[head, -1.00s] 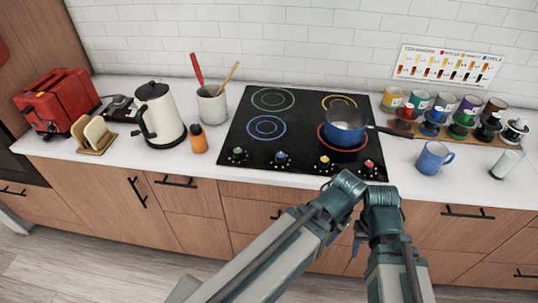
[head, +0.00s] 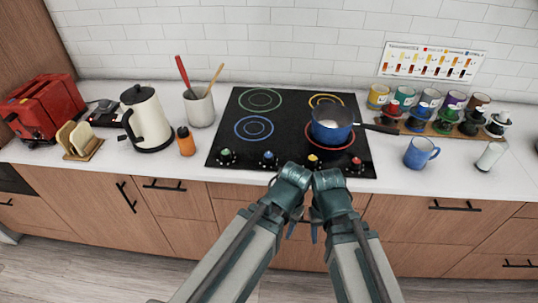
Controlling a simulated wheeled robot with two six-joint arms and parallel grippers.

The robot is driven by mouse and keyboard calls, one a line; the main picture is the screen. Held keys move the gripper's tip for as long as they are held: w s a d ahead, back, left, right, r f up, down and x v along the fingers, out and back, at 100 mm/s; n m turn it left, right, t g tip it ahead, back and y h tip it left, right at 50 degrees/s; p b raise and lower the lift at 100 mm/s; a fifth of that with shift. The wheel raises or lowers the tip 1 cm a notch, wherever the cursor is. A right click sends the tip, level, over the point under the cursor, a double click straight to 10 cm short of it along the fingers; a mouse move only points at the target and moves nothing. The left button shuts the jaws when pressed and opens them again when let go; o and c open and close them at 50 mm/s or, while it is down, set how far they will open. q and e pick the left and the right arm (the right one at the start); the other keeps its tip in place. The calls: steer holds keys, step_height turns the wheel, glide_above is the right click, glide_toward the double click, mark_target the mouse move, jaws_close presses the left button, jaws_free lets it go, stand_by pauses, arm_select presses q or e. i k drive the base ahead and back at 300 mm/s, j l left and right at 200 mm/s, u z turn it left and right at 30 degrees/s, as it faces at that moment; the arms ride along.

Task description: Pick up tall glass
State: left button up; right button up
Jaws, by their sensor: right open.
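A pale, whitish see-through cylinder (head: 490,156), which looks like the tall glass, stands on the counter at the far right, to the right of the blue mug (head: 420,153). My right gripper (head: 314,231) shows only as small blue finger parts below the arm's elbow, in front of the drawers; it is open and well left of and lower than the glass. My left gripper is mostly hidden among the arm links, and its fingers are not clear. Neither gripper touches the glass.
A black cooktop (head: 240,155) bears a blue pan (head: 331,127) with its handle pointing right. Several colored cups stand on a wooden board (head: 400,124) behind the mug. A kettle (head: 150,118), utensil crock (head: 200,108), orange bottle (head: 186,144) and red toaster (head: 42,107) stand left.

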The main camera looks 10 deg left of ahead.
mark_target(495, 150)
steer(key=z, duration=1.3)
